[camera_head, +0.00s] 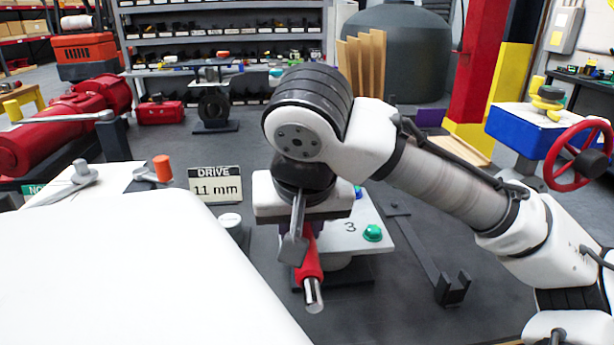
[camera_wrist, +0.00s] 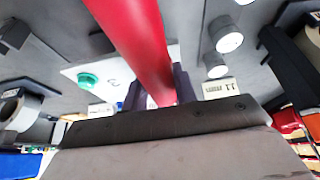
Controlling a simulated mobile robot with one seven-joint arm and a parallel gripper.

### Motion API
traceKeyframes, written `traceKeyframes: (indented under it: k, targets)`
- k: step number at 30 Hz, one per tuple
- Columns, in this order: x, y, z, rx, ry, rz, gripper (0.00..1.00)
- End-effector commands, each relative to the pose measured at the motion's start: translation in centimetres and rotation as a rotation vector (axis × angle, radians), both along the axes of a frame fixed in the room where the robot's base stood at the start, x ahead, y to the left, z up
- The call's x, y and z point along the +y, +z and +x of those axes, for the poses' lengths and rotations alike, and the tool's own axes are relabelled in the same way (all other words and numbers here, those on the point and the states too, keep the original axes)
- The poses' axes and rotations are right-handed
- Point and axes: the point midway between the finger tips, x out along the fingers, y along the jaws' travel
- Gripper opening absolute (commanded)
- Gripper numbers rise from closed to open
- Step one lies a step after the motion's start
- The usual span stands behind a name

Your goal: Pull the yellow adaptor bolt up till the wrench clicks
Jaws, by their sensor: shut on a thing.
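My gripper (camera_head: 300,222) points down in the middle of the head view, over a pale plate marked 3 (camera_head: 350,246). It is shut on a red handle (camera_head: 309,262), which looks like the wrench's grip and ends in a bare metal tip. In the wrist view the red handle (camera_wrist: 135,40) runs between my two fingers (camera_wrist: 158,92). The wrench's working end is hidden in the head view. No yellow bolt shows at the plate; my gripper and arm hide part of it.
A green button (camera_head: 373,233) is on the plate. A sign reading DRIVE 11 mm (camera_head: 215,185) stands to its left. A dark forked bar (camera_head: 430,258) lies on the right. A red handwheel (camera_head: 580,152) is at the far right. A white surface (camera_head: 130,285) fills the lower left.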

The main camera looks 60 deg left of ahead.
Motion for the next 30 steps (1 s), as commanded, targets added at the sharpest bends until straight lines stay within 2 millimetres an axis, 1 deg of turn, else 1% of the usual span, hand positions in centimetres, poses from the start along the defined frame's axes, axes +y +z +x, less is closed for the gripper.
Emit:
traceKeyframes:
  k: [7,20,30]
  targets:
    - [0.3,0.1,-0.6,0.000,-0.049,0.003,0.00]
    - [0.4,0.1,-0.8,-0.001,-0.059,0.003,0.00]
    - [1.0,0.1,-1.7,-0.001,-0.137,0.003,0.00]
